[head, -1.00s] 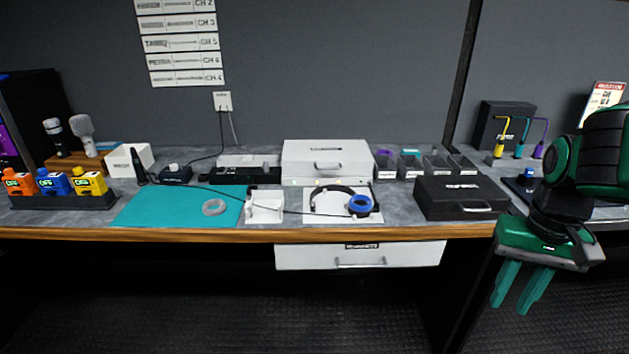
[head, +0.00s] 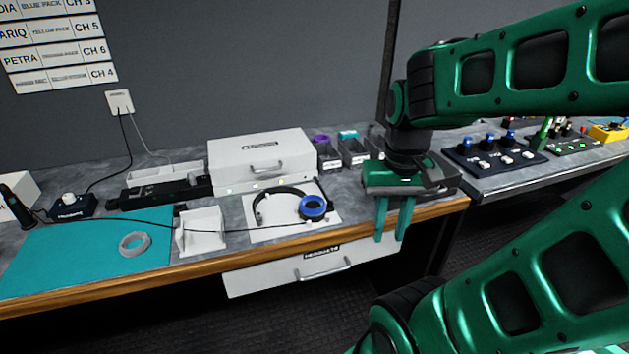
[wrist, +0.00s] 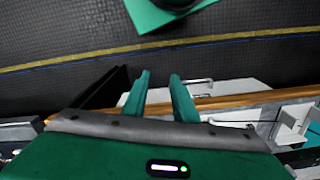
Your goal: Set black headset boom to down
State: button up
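The black headset (head: 281,201) lies on a white sheet (head: 262,231) on the counter in the head view, with a black band and a blue-rimmed ear cup (head: 314,207) at its right end. A thin dark line, a boom or cable, runs left from the ear cup; I cannot tell its exact position. My gripper (head: 391,238) hangs fingers-down at the counter's front edge, right of the headset and apart from it. Its two green fingers are spread with nothing between them. In the wrist view the fingers (wrist: 160,82) are also apart and empty, and the headset is not clearly visible.
A white case (head: 262,158) stands behind the headset. A white stand (head: 201,232) is to its left, then a teal mat (head: 90,262) with a grey ring (head: 134,244). Small bins (head: 354,153) stand behind right. A white drawer (head: 314,267) protrudes under the counter edge.

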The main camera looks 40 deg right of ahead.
notch_tip(320, 180, up, 5)
jog(key=n+h, duration=0.2)
jog(key=n, duration=0.1)
send_over(322, 189)
jog(key=a, duration=0.3)
jog(key=f, duration=0.3)
jog(key=d+f, duration=0.1)
jog(key=f, duration=0.2)
jog(key=d+f, duration=0.1)
jog(key=f, duration=0.3)
jog(key=shift+d, duration=0.2)
grip_shut()
dwell(0.4)
